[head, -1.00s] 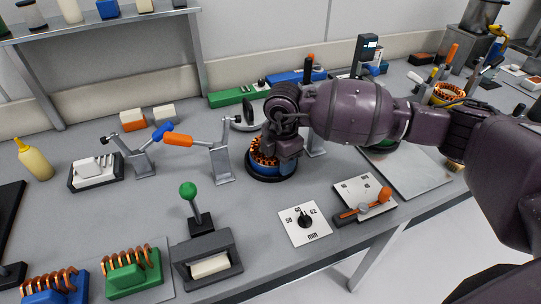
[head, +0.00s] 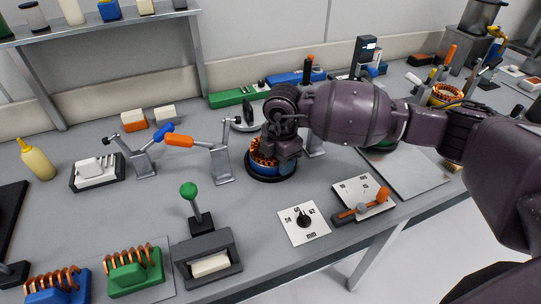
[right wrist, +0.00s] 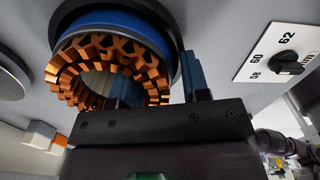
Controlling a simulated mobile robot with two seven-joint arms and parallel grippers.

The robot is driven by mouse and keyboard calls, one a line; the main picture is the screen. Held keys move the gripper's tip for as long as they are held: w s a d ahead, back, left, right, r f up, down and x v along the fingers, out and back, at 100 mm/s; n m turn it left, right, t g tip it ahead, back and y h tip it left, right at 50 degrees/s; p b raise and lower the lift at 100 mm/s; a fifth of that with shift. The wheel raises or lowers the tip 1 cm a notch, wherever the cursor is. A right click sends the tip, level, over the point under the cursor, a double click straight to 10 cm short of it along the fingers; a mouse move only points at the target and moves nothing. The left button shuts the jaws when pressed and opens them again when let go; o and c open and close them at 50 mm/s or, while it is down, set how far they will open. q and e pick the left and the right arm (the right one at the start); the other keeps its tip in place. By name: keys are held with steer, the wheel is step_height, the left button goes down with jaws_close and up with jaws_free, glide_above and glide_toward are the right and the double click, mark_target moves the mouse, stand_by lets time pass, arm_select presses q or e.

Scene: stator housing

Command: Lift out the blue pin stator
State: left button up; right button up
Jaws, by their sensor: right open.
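The blue stator (head: 268,169) is a ring with copper windings, standing in a round black base on the bench, mid-picture in the head view. In the right wrist view the stator (right wrist: 108,72) fills the upper left, with its copper teeth around an open bore. My right gripper (head: 284,150) is open at the right side of the stator and hides part of its top. In the right wrist view one dark finger stands just outside the ring. The other finger shows only partly near the bore, and I cannot tell whether either touches. My left gripper is not in view.
A dial plate (head: 304,223) and a plate with an orange-handled lever (head: 362,207) lie in front. A metal stand (head: 221,165) is close on the left. Another copper-wound stator (head: 447,94) stands at the back right. Bare bench lies in front of the stator.

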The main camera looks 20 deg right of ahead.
stand_by(0.5)
steer(key=shift+p, duration=0.3)
steer(key=shift+c, duration=0.4)
jaws_close()
steer(key=shift+w+r, duration=0.1)
steer(key=shift+r, duration=0.1)
steer(key=shift+r+p, duration=0.3)
steer(key=shift+p, duration=0.1)
steer(key=shift+r, duration=0.1)
steer(key=shift+r, duration=0.1)
stand_by(0.3)
